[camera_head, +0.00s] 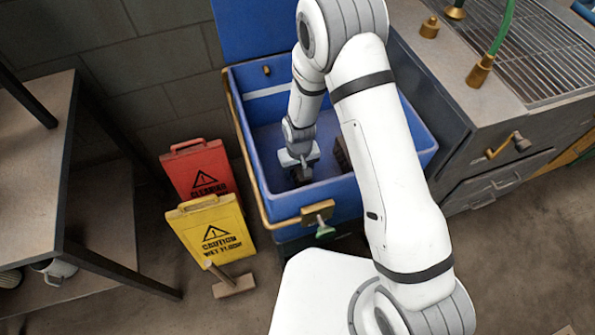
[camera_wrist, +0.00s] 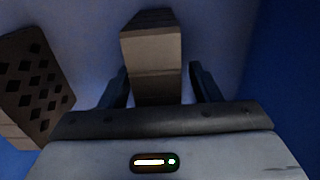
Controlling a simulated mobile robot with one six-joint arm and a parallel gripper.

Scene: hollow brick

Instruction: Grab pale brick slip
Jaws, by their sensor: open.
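My gripper (camera_head: 300,172) reaches down into the blue bin (camera_head: 385,181), near its floor. In the wrist view my gripper (camera_wrist: 160,72) is open, with one finger on each side of a pale grey-brown block (camera_wrist: 152,50), which looks like the pale brick slip. Narrow gaps show between the block and the fingers. Its near end is hidden by the gripper body. A brown brick with diamond-shaped holes (camera_wrist: 35,85) lies to the left, apart from the fingers. In the head view a dark brick (camera_head: 342,155) shows right of the gripper, partly behind my arm.
The bin's blue walls stand close around my gripper. Red (camera_head: 200,170) and yellow (camera_head: 212,230) caution signs stand left of the bin, with a small wooden-handled tool (camera_head: 233,287) on the floor. A table (camera_head: 40,190) is at left; a counter (camera_head: 470,90) is at right.

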